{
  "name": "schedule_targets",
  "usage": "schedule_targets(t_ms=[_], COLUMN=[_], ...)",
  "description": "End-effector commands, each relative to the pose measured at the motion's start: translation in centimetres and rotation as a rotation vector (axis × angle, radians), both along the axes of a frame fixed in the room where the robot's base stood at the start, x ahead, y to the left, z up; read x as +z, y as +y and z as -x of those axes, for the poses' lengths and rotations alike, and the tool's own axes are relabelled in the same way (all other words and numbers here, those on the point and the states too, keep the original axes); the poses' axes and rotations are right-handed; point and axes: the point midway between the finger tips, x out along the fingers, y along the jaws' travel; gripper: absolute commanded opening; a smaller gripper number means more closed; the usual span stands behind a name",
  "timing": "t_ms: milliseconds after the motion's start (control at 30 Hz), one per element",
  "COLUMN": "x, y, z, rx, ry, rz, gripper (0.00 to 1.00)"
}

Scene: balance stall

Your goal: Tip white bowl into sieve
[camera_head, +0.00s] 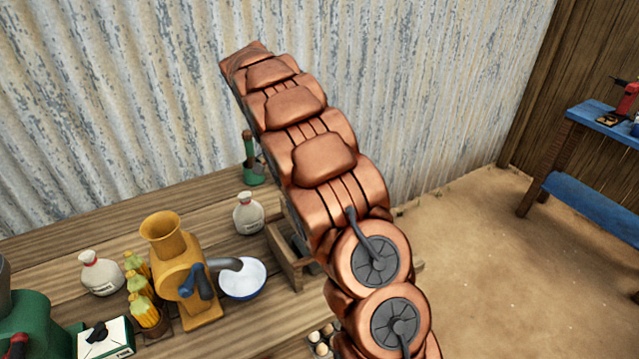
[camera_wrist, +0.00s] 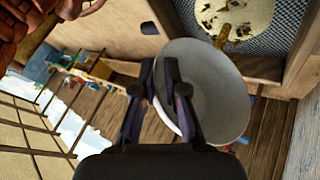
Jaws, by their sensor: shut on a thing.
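In the wrist view my gripper (camera_wrist: 159,68) is shut on the rim of a white bowl (camera_wrist: 212,88). The bowl is tilted, and the visible part of its inside looks bare. Beside it, at the upper right, is the sieve (camera_wrist: 287,40), a dark mesh in a wooden frame. A pale heap with dark bits (camera_wrist: 238,14) lies on the mesh, with a small brown piece by it. In the head view my arm hides my gripper and the held bowl. A wooden frame (camera_head: 284,262) shows partly beside the arm; I cannot tell if it is the sieve.
A yellow mill (camera_head: 175,268) stands on the wooden table (camera_head: 75,222), with another white bowl (camera_head: 243,279) under its spout. A blue bench (camera_head: 590,205) is at right.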

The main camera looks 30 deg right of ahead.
Motion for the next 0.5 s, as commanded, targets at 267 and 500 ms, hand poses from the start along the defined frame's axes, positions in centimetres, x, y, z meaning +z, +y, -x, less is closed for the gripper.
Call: schedule_targets(t_ms=[267, 500], x=[0.17, 0.19], y=[0.21, 0.4], z=[-0.1, -0.16], rx=[0.0, 0.0], ry=[0.029, 0.05], rz=[0.024, 0.045], gripper=[0.0, 0.0])
